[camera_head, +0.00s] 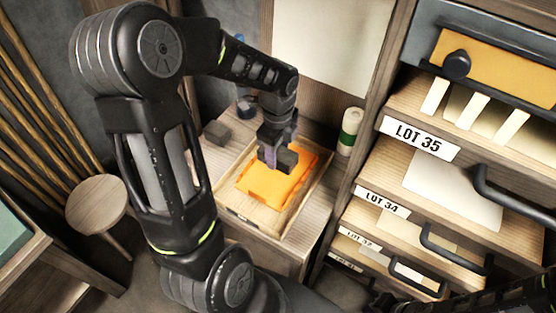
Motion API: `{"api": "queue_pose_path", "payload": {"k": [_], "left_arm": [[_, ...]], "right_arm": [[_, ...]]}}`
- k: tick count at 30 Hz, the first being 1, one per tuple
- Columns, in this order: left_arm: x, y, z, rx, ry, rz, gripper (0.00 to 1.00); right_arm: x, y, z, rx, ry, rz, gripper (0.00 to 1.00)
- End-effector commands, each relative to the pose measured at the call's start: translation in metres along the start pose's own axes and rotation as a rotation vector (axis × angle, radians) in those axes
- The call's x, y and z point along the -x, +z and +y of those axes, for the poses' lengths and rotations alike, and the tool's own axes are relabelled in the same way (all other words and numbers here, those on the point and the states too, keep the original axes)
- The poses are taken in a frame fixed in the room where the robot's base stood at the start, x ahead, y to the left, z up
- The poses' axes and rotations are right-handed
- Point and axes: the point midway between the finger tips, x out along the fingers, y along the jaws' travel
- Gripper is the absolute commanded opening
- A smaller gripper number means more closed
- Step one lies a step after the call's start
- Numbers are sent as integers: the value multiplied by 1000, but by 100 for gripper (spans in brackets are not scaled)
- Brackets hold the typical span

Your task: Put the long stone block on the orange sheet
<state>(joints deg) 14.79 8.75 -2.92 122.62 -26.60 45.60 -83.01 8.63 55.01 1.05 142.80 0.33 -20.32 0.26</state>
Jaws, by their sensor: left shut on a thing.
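My left gripper (272,153) reaches down over the orange sheet (264,189) and is shut on a dark grey stone block (288,160). The block's end sticks out to the right of the fingers; the rest is hidden by the gripper. The block is over the far part of the sheet; I cannot tell whether it touches it. The sheet lies in a shallow wooden tray (268,226) on a wooden cabinet top. Part of my right arm shows dark at the bottom right; its gripper's jaws cannot be made out.
Another dark block (217,132) lies on the cabinet top, left of the tray. A green and white bottle (349,131) stands to the tray's right. Open drawers (420,140) with lot labels jut out at right. A round stool (96,204) stands at left.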

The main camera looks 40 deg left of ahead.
Motion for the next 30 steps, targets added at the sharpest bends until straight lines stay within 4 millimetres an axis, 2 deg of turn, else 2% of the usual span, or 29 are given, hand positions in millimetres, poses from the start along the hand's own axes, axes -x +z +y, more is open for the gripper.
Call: {"api": "queue_pose_path", "payload": {"k": [11, 21, 30], "left_arm": [[-5, 0, -1, 0, -2, 0, 0], [-40, 0, 0, 0, 0, 1, 0], [-42, 0, -1, 0, -2, 0, 0]], "right_arm": [[0, 0, 0, 0, 0, 0, 0], [3, 0, -1, -1, 1, -1, 0], [2, 0, 0, -1, 1, -1, 0]]}}
